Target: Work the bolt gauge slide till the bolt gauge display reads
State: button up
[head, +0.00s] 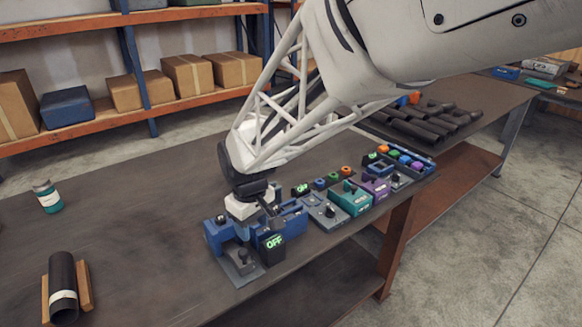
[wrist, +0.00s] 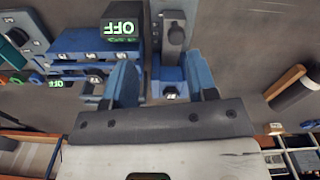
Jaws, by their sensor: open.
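A blue gauge with a black display (head: 274,243) lit green with "OFF" stands near the table's front edge; the same display shows upside down in the wrist view (wrist: 122,28). Beside it is a grey plate with a dark knob (head: 243,257), which looks like the slide. The knob and plate also show at the top of the wrist view (wrist: 175,35). My gripper (head: 242,229) is just above this gauge and partly hides it. In the wrist view, its blue fingers (wrist: 162,78) are apart, with nothing clearly held between them. I cannot tell whether they touch the gauge.
To the right are a grey unit (head: 327,212), a teal box (head: 351,198) and a purple box (head: 374,187), close together. The tabletop between is clear.

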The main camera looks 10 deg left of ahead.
aim_at(243, 252)
jog(key=shift+s+a+f+n, duration=0.15)
jog(key=shift+a+f, duration=0.25)
jog(key=shift+a, duration=0.45)
jog(key=shift+a+f+n, duration=0.25)
jog(key=shift+a+f, duration=0.1)
jog(key=shift+a, duration=0.5)
jog(key=shift+f, duration=0.15)
jog(key=shift+f, duration=3.75)
grip_shut()
